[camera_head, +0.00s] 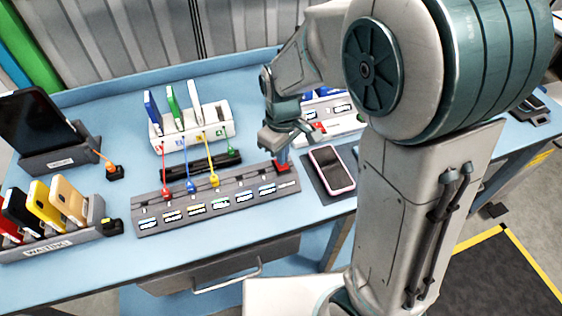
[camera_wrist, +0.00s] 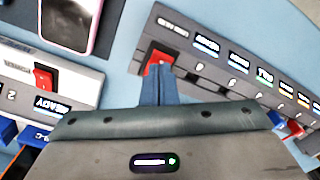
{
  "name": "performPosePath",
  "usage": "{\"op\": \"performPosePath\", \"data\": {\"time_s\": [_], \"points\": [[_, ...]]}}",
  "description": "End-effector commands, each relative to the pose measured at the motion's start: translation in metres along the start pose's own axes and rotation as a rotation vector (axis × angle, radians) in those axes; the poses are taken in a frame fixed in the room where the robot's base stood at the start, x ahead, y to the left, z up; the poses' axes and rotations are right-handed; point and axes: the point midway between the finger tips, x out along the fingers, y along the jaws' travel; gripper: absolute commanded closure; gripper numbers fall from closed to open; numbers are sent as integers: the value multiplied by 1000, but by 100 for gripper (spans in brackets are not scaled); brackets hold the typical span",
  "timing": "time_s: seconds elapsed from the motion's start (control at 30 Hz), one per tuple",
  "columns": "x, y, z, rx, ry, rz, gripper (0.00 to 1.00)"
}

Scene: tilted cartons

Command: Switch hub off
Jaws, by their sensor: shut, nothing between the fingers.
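The hub (camera_head: 215,200) is a long grey strip on the blue table, with a row of small lit labels and coloured plugs. It also shows in the wrist view (camera_wrist: 215,72). A red rocker switch (camera_wrist: 158,60) sits at its end; in the head view the switch (camera_head: 282,168) is at the hub's right end. My gripper (camera_wrist: 157,72) is shut and empty, its fingertips at the near edge of the red switch, seemingly touching it. The fingertips cover part of the switch, so its position cannot be told.
A second unit with its own red switch (camera_wrist: 44,77) and a READY label stands beside the hub. A pink-framed phone (camera_head: 331,169) lies on a dark pad to the right. A white rack (camera_head: 192,128) with upright phones stands behind. A WAITING rack (camera_head: 50,245) is at left.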

Motion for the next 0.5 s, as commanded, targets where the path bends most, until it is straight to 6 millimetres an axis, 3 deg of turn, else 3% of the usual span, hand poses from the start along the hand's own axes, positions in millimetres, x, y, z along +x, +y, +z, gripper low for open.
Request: {"op": "performPosePath", "data": {"time_s": [0.5], "points": [[9,0,0,0,0,0,100]]}}
